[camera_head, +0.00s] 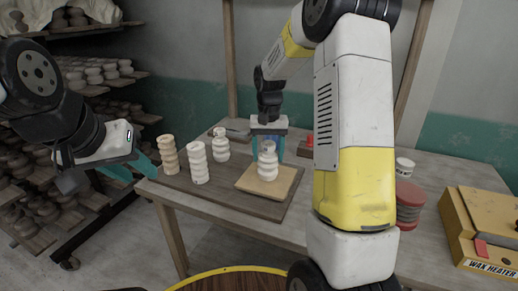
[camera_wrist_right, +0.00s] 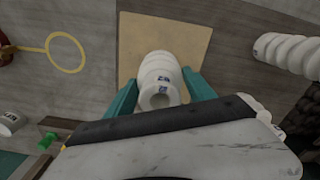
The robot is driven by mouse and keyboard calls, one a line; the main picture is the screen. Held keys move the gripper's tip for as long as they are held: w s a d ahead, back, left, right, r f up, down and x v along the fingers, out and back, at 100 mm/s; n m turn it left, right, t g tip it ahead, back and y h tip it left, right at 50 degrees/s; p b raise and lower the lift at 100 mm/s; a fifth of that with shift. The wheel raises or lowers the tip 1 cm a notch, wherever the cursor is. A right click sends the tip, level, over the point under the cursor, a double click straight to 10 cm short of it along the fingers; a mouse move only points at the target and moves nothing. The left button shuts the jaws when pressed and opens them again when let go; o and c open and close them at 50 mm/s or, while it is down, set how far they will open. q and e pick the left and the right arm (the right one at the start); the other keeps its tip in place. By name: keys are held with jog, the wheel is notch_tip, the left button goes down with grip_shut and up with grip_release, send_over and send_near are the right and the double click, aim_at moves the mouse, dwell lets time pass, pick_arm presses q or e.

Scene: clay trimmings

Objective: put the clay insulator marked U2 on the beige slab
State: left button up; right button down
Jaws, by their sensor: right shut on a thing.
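A pale ribbed clay insulator (camera_head: 267,163) is upright over the middle of the beige slab (camera_head: 285,187). My right gripper (camera_head: 268,150) is shut on it from behind. In the right wrist view the teal fingers lie on either side of the insulator (camera_wrist_right: 160,73), which bears small dark markings too small to read surely. I cannot tell whether its base touches the slab (camera_wrist_right: 190,35). My left gripper (camera_head: 136,169) is empty, its teal fingers apart, left of the dark board.
Three other insulators stand on the dark board (camera_head: 232,200): a tan one (camera_head: 168,156), a tall white one (camera_head: 197,163) and a shorter one (camera_head: 221,145). A red disc stack (camera_head: 409,205) and a yellow wax heater (camera_head: 485,225) are at right. Loaded shelves (camera_head: 95,85) stand at left.

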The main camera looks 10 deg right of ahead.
jog(key=shift+c, duration=1.6)
grip_release()
jog(key=shift+f, duration=0.1)
